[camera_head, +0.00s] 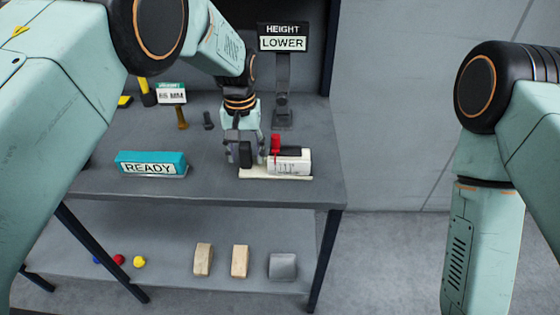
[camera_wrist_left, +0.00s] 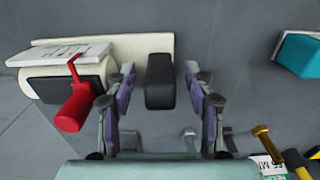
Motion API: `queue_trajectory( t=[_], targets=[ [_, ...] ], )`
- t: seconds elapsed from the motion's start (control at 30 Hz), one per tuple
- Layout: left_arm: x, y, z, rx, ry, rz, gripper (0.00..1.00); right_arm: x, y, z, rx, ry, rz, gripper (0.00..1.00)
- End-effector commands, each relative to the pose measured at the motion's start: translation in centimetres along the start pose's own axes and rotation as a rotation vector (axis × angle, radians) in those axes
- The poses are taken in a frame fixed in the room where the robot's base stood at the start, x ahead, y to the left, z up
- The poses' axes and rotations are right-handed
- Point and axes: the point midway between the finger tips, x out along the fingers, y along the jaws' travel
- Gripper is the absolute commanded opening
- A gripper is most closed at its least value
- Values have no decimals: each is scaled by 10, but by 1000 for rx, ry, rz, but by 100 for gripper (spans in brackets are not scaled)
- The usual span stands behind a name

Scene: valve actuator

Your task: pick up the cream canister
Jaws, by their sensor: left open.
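The cream canister (camera_head: 289,161) lies on its side on a cream base plate (camera_head: 262,177) near the front right of the table's top shelf. In the left wrist view the canister (camera_wrist_left: 40,87) has a white label plate on it and a red handle (camera_wrist_left: 75,108). A dark block (camera_wrist_left: 159,82) stands on the same base plate, beside the canister. My left gripper (camera_head: 240,153) is open, its fingers on either side of the dark block with gaps showing in the wrist view (camera_wrist_left: 160,95). The canister is outside the fingers. My right gripper is out of frame.
A teal READY sign (camera_head: 152,164) stands to the left. Behind are a HEIGHT LOWER sign (camera_head: 283,38) on a stand, a bolt (camera_head: 208,121) and a yellow-handled tool (camera_head: 147,92). The lower shelf holds wooden blocks (camera_head: 240,261) and a grey block (camera_head: 283,267).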

Motion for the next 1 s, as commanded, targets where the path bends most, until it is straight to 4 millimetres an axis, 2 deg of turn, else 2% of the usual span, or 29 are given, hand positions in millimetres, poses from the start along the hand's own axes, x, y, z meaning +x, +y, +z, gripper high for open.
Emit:
queue_trajectory(
  t=[0.1,0.33,0.9,1.0],
  targets=[
    [15,0,0,0,0,1,53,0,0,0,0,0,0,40],
    [17,0,-1,0,2,1,53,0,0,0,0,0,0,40],
    [16,0,-1,-1,2,1,4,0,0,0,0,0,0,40],
    [16,0,0,-1,1,1,0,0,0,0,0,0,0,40]
  ],
)
